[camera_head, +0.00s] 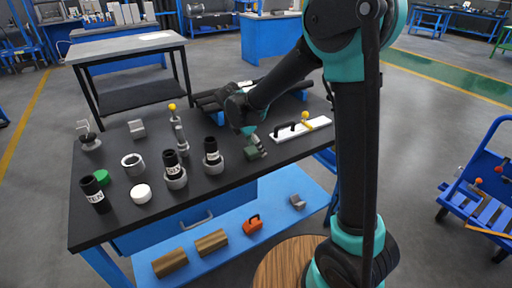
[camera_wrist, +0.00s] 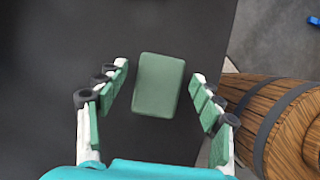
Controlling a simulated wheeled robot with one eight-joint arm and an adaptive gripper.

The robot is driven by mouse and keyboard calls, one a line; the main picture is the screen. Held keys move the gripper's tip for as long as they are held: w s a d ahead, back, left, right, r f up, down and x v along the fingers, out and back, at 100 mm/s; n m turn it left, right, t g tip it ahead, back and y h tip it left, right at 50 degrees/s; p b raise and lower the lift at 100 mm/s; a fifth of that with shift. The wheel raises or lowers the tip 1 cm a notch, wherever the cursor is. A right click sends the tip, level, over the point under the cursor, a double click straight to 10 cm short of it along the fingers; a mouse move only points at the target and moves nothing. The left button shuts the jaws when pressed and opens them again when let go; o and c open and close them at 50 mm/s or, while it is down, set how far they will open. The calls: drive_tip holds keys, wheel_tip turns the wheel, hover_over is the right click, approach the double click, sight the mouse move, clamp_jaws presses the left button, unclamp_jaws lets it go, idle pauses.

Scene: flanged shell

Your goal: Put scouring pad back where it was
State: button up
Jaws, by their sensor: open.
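The scouring pad (camera_wrist: 158,85) is a dark green block with rounded corners. In the wrist view it lies on the black tabletop between the spread fingers of my gripper (camera_wrist: 161,74). There is a gap between the pad and the fingers on both sides. In the head view my gripper (camera_head: 252,137) points down over the right part of the black table (camera_head: 225,180). A small green shape, probably the pad (camera_head: 251,153), shows just below it, partly mixed up with the fingers.
A wooden barrel (camera_wrist: 285,125) stands beside the table edge.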

drive_tip(key=v, duration=1.2)
drive_tip(key=s+d+f+m+y, duration=0.1)
drive_tip(key=s+d+f+m, duration=0.25)
drive_tip(key=d+m, duration=0.4)
drive_tip(key=s+d+f+m+y, duration=0.1)
drive_tip(key=s+d+f+m, duration=0.3)
drive_tip(key=d, duration=0.7)
drive_tip(key=s+d+f+m+t+y, duration=0.1)
drive_tip(key=s+d+f+m, duration=0.6)
drive_tip(key=m, duration=0.6)
drive_tip(key=shift+s+d+t+y, duration=0.3)
drive_tip(key=shift+s+d+y, duration=0.1)
drive_tip(key=shift+s+d, duration=0.65)
drive_tip(key=shift+a, duration=0.1)
